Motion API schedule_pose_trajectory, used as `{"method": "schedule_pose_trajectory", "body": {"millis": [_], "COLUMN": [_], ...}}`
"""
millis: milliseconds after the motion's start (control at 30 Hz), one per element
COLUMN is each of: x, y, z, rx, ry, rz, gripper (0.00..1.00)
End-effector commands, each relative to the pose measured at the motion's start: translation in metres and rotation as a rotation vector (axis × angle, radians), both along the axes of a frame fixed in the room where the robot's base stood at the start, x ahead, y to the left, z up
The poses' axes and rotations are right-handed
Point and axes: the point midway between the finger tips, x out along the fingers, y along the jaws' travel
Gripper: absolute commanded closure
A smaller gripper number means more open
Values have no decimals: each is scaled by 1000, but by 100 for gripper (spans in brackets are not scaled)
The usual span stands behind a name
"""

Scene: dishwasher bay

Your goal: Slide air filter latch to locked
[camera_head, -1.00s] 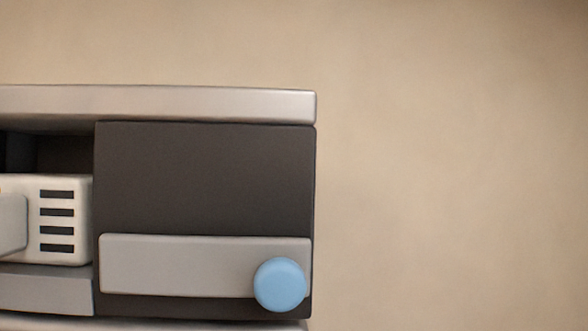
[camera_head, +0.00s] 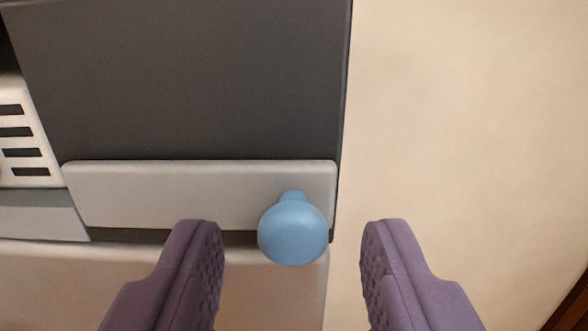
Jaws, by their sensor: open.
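A blue round knob (camera_head: 293,233) on a short stem stands out from the right end of a light grey bar (camera_head: 160,193). The bar runs across the lower part of a dark grey panel (camera_head: 180,80). A white slotted block, which looks like the air filter (camera_head: 22,140), shows partly at the left edge. My gripper (camera_head: 293,240) shows as two purple fingers, open and wide apart. In the picture the knob lies between the fingertips, with gaps on both sides. Neither finger appears to touch it. I cannot tell how far the knob is in depth.
A grey ledge (camera_head: 35,222) lies below the white block. A pale lower front (camera_head: 110,280) runs under the panel. To the right is a bare beige wall (camera_head: 460,120), with free room beside the panel. A dark brown edge shows at the bottom right corner.

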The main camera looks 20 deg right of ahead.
Motion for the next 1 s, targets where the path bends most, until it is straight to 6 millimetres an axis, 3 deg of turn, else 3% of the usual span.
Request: {"method": "schedule_pose_trajectory", "body": {"millis": [200, 433, 633, 667, 1000], "x": [18, 19, 19, 19, 22], "y": [-6, -6, -6, -6, 5], "z": [1, 0, 0, 1, -4], "rx": [0, 0, 0, 0, -2], "ry": [1, 0, 0, 0, -6], "rz": [0, 0, 0, 0, 2], "gripper": [53, 53, 96, 100, 100]}}
